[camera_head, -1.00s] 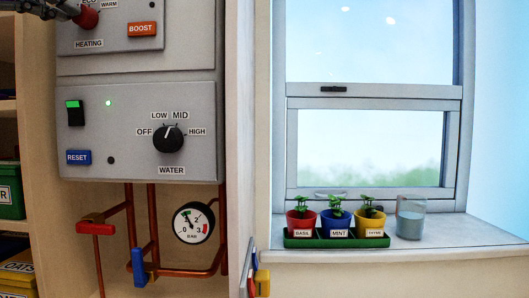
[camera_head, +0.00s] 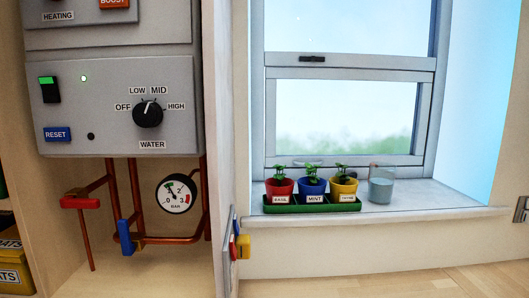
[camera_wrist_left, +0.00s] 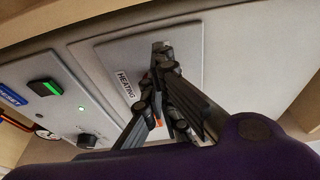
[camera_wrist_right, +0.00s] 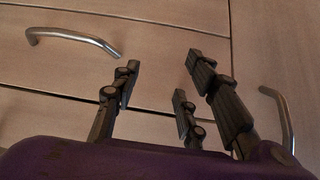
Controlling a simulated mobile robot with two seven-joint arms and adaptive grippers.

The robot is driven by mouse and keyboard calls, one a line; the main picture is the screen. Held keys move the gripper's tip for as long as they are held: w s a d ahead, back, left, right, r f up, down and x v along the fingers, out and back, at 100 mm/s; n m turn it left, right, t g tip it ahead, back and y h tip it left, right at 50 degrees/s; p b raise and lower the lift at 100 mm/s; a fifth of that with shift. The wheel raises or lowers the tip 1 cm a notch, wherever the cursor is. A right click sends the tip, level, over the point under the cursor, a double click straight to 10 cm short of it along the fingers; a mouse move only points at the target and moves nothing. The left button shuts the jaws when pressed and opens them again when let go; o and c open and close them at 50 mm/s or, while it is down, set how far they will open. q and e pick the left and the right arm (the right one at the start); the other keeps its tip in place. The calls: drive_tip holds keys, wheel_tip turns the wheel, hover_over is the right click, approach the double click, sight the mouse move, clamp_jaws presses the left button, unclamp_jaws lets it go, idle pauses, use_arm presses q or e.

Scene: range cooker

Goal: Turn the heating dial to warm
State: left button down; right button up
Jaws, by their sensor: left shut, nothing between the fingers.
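The heating panel, labelled HEATING, shows only its lower edge (camera_head: 80,18) at the top left of the head view. Its dial is outside that view. In the left wrist view the grey heating panel (camera_wrist_left: 122,50) fills the middle, its label at a slant. My left gripper (camera_wrist_left: 163,72) is in front of it, fingers shut and empty. The heating dial cannot be made out behind the fingers, so its setting and any contact are hidden. My right gripper (camera_wrist_right: 164,72) is open and empty, in front of wooden drawer fronts.
Below the heating panel is the water panel with its black dial (camera_head: 148,114), green-lit switch (camera_head: 49,89) and blue reset button (camera_head: 57,134). Copper pipes and a pressure gauge (camera_head: 176,194) hang beneath. Metal handles (camera_wrist_right: 75,40) stick out near my right gripper.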

use_arm(q)
drive_tip(key=shift+s+r+p, duration=0.1)
drive_tip(key=shift+r+p, duration=0.1)
drive_tip(key=shift+p, duration=0.15)
idle(0.4)
drive_tip(key=s, duration=0.6)
drive_tip(key=shift+d, duration=0.15)
drive_tip(key=shift+w+f, duration=0.1)
